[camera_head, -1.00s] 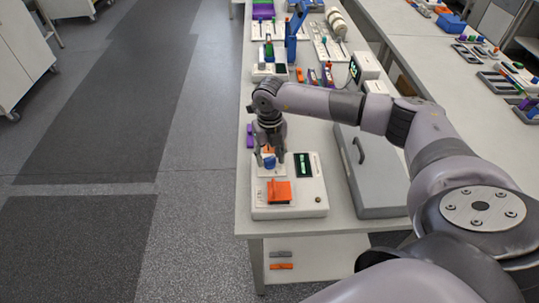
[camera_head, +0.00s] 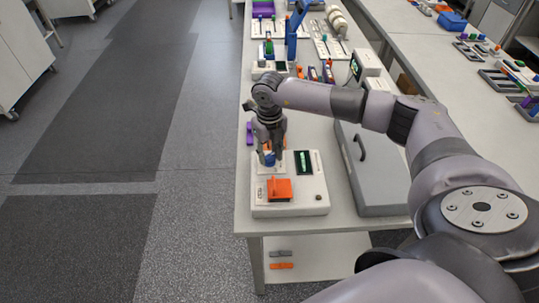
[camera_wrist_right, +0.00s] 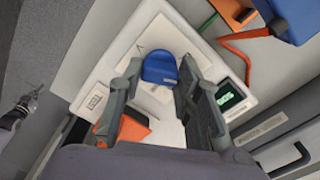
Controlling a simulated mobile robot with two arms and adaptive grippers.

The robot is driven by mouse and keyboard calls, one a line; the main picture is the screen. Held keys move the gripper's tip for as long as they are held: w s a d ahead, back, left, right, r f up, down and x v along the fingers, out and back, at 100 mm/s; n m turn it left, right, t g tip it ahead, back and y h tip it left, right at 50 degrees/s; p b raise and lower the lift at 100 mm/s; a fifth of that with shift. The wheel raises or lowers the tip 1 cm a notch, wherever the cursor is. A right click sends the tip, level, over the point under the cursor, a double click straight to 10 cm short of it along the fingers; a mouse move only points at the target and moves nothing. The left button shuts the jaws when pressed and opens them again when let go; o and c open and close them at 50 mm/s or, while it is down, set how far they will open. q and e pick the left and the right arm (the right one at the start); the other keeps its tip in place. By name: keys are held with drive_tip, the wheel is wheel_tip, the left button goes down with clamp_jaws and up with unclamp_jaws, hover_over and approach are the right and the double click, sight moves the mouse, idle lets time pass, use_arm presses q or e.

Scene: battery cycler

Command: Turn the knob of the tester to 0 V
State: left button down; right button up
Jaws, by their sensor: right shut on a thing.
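The tester (camera_head: 312,203) is a white box at the near end of the bench, with a lit green display (camera_head: 303,163) and an orange part (camera_head: 279,190) on top. Its blue knob (camera_head: 269,159) is partly hidden by my right gripper (camera_head: 269,154), which reaches down onto it from above. In the right wrist view the blue knob (camera_wrist_right: 160,68) sits between the two fingertips of the right gripper (camera_wrist_right: 159,72), which is shut on it. There the display (camera_wrist_right: 228,97) is right of the fingers, with green digits too small to read surely.
A grey case (camera_head: 376,185) with a handle stands close to the right of the tester. A purple piece (camera_head: 249,133) lies by the left bench edge. Another white device (camera_head: 268,70) and a blue upright post (camera_head: 291,35) stand farther back.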

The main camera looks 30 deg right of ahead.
sight(269, 155)
drive_tip(key=n+b, duration=0.3)
drive_tip(key=shift+f+n+b, duration=0.15)
drive_tip(key=shift+n+b, duration=0.2)
drive_tip(key=shift+n, duration=0.05)
drive_tip(key=shift+r+n+b, duration=0.2)
drive_tip(key=shift+n+b, duration=0.75)
drive_tip(key=shift+n, duration=0.35)
drive_tip(key=o, duration=1.1)
drive_tip(key=shift+o, duration=0.2)
wheel_tip(269, 155, up, 12)
